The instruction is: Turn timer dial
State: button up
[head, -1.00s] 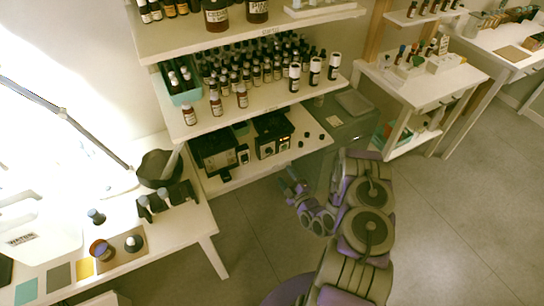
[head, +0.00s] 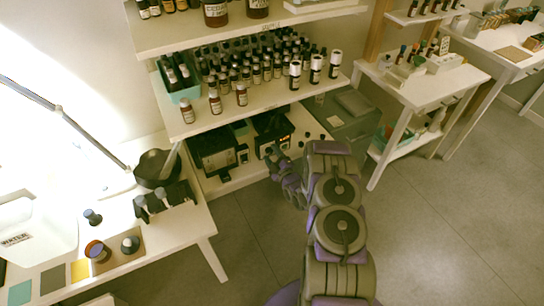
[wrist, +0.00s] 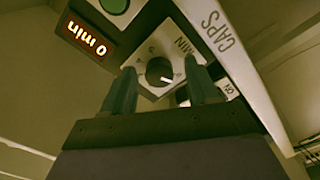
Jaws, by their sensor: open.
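The timer dial (wrist: 159,71) is a round black knob with a white pointer mark, on a pale square plate lettered "MIN" in the wrist view. My gripper (wrist: 162,88) is open, with one finger on each side of the dial in the picture. Whether the fingers touch it I cannot tell. A lit display (wrist: 87,39) next to it reads "0 min", upside down. In the head view my gripper (head: 279,159) is in front of the right black device (head: 272,130) on the low shelf. The dial is too small to make out there.
In the head view a second black device (head: 214,152) stands to the left. The shelf above (head: 215,118) holds rows of bottles.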

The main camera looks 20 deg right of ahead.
jog(key=c, duration=1)
jog(key=shift+c, duration=0.2)
